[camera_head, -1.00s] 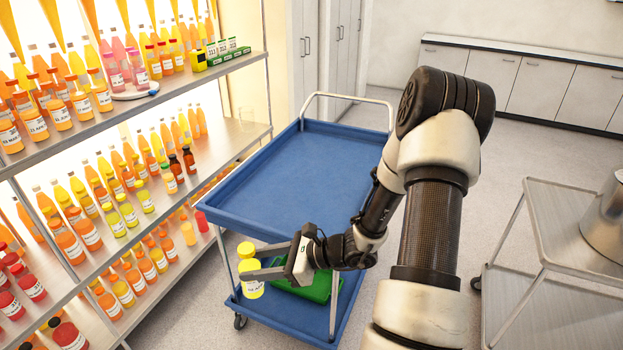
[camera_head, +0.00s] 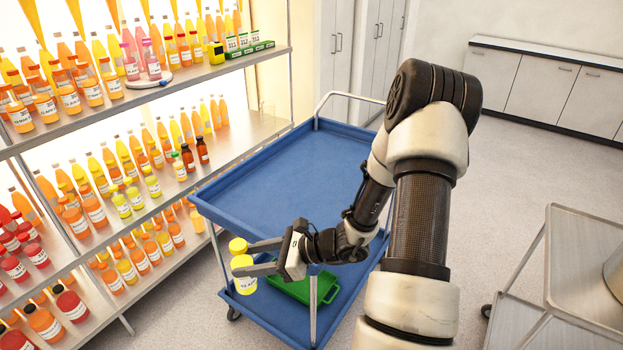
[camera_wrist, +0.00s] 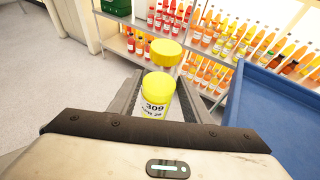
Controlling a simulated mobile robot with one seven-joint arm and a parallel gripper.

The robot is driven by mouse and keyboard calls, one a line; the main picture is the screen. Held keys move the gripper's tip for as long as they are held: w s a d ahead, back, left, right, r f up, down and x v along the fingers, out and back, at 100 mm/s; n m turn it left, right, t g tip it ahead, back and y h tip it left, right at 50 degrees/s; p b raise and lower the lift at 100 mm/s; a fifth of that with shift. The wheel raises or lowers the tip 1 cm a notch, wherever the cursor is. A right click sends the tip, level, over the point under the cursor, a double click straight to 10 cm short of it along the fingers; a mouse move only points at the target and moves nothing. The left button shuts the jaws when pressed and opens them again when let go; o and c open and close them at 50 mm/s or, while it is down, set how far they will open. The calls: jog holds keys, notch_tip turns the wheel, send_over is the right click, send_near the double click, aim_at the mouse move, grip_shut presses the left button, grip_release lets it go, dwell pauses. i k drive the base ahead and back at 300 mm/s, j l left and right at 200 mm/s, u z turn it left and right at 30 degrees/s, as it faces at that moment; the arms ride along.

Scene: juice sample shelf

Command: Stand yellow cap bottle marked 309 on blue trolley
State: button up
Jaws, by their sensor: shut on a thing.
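My gripper (camera_head: 252,256) is shut on a yellow bottle (camera_head: 243,284) with a yellow cap, whose label reads 309 in the wrist view (camera_wrist: 154,108). A second yellow cap shape (camera_head: 238,246) shows just behind it; in the wrist view a yellow round piece (camera_wrist: 167,53) sits beyond the bottle, and I cannot tell whether it is held too. The blue trolley (camera_head: 290,180) has an empty upper tray. The gripper and bottle are at the trolley's near left corner, outside its upper tray and lower than its rim.
A green crate (camera_head: 305,288) is on the trolley's lower tray. A shelf (camera_head: 130,190) full of juice bottles stands close on the left. A metal cart (camera_head: 585,270) is at the right. Bare floor lies between the trolley and the cart.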

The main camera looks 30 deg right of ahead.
aim_at(340, 182)
jog(key=i+l+u, duration=0.15)
jog(key=l, duration=0.6)
jog(key=l+u, duration=0.15)
jog(key=l, duration=0.6)
jog(key=i, duration=0.05)
